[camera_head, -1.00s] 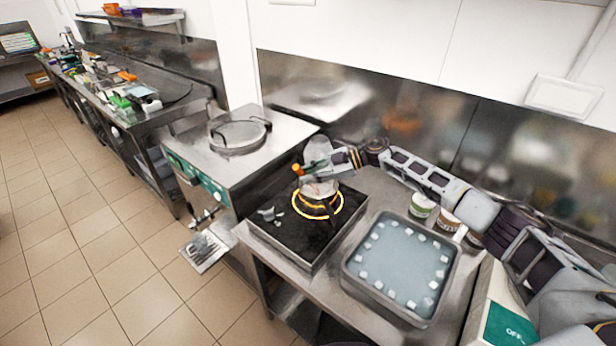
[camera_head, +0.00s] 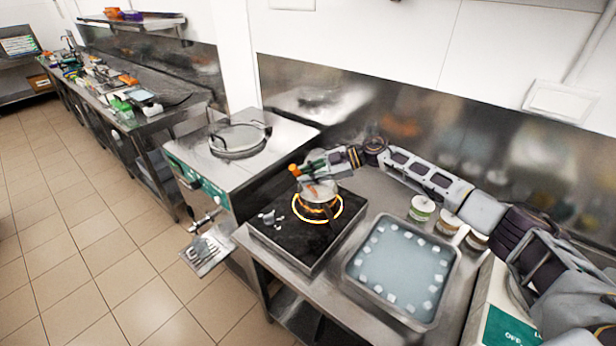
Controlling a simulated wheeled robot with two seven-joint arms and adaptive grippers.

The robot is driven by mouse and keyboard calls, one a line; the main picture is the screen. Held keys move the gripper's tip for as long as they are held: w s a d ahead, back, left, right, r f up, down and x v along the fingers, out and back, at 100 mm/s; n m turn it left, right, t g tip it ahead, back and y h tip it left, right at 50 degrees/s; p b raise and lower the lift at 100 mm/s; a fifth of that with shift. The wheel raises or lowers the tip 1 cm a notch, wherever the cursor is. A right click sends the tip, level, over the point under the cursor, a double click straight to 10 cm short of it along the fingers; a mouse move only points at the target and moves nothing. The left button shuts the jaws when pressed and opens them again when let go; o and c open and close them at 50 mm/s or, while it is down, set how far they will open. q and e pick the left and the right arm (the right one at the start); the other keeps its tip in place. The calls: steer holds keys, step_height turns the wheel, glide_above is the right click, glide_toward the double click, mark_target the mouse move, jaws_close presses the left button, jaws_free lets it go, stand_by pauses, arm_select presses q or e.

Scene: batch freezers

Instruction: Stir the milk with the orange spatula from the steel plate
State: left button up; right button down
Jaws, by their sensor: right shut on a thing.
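My right gripper (camera_head: 306,172) is over the pot at the burner and is shut on the orange spatula (camera_head: 294,170), whose orange end sticks out to the left of the fingers. The spatula's lower part is hidden by the pot and gripper. The small steel pot (camera_head: 319,191) sits on the burner, which has a glowing orange ring. The milk inside cannot be made out. The steel plate cannot be picked out for certain. My left gripper is not in view.
A steel tray of water with ice cubes (camera_head: 352,284) stands right of the black cooktop (camera_head: 290,245). Several small jars (camera_head: 422,208) stand behind the tray. A steel machine with a round lid (camera_head: 240,138) stands to the left.

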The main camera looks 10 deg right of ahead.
step_height(320, 180, up, 5)
steer(key=s+a, duration=0.2)
steer(key=shift+a+r, duration=0.2)
steer(key=shift+a, duration=0.15)
stand_by(0.6)
steer(key=shift+r, duration=0.2)
stand_by(1.1)
steer(key=shift+r, duration=2.3)
